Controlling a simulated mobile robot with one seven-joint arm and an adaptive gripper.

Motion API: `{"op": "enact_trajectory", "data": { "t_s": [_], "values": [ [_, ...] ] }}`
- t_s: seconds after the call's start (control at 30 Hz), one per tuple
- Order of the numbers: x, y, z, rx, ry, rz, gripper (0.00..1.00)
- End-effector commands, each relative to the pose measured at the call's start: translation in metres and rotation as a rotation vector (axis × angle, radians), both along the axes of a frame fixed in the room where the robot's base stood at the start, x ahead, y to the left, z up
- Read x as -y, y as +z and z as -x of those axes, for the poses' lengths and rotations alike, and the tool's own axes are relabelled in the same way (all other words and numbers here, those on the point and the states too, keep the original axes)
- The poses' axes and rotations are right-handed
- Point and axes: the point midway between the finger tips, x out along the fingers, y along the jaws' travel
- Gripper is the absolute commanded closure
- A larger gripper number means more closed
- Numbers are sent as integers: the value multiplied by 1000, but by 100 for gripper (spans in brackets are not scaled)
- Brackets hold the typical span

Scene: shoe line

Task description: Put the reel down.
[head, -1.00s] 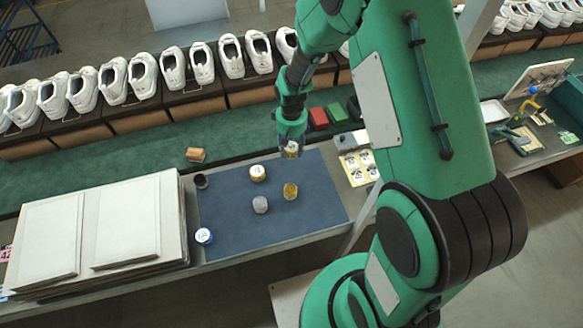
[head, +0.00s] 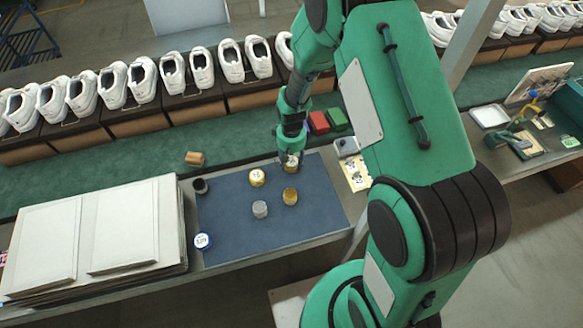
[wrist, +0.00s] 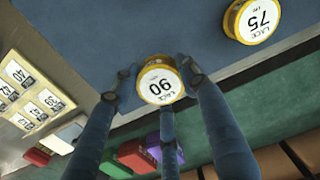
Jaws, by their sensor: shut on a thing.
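My gripper (head: 290,155) is shut on a yellow-rimmed reel (head: 291,163) over the back right part of the blue-grey mat (head: 325,210). In the wrist view its fingers (wrist: 163,92) close around this reel (wrist: 160,84), whose white top reads LACE 90 and faces the camera. I cannot tell whether its underside touches the mat. A yellow reel marked 75 (wrist: 258,18) stands apart from it; it also shows in the head view (head: 257,178). A gold reel (head: 290,197), a grey reel (head: 260,209), a blue-and-white reel (head: 203,241) and a black reel (head: 200,186) stand around the mat.
Stacked pale boards (head: 125,235) lie left of the mat. A card with number labels (head: 356,175) lies just right of it. Red (head: 318,122) and green (head: 337,119) boxes stand behind, with a small orange-brown block (head: 194,158) further left. The mat's front right is clear.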

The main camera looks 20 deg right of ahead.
Motion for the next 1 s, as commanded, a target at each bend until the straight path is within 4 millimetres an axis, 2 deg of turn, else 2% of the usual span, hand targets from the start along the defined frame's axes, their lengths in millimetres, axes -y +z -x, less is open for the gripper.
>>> {"op": "enact_trajectory", "data": {
  "t_s": [0.27,0.63,1.0],
  "values": [
    [0,-2,0,0,0,0,82],
    [0,-36,0,0,0,0,82],
    [0,-38,0,0,0,0,82]
  ]
}}
